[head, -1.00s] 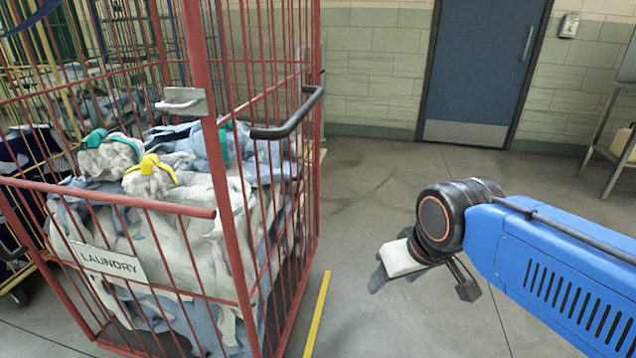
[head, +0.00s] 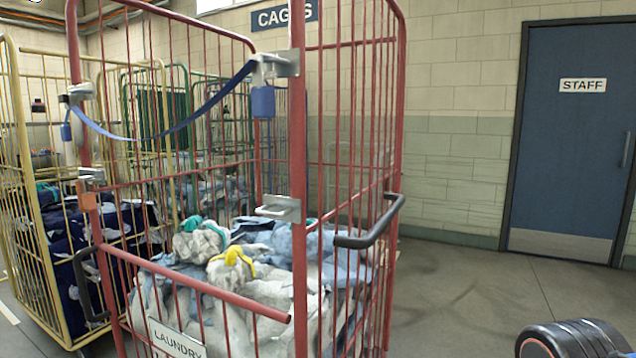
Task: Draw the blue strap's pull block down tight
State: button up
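The blue strap (head: 213,100) hangs slack across the upper front of a red wire laundry cage (head: 298,150). It sags between a metal bracket on the left post (head: 77,94) and a metal buckle on the right post (head: 276,65). A blue block (head: 262,101), which looks like the pull block, hangs just below the right buckle. A smaller blue piece (head: 66,132) hangs at the left bracket. My gripper is out of view; only a dark joint of my arm shows at the bottom right corner, well apart from the cage.
The cage holds grey and light blue bagged laundry, with yellow (head: 232,257) and teal ties. A black handle (head: 372,222) sticks out on its right side. A yellow cage (head: 22,190) stands at left. Open floor (head: 470,300) lies at right, before a blue staff door (head: 577,130).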

aim_at(66, 131)
jog(key=u, duration=1.4)
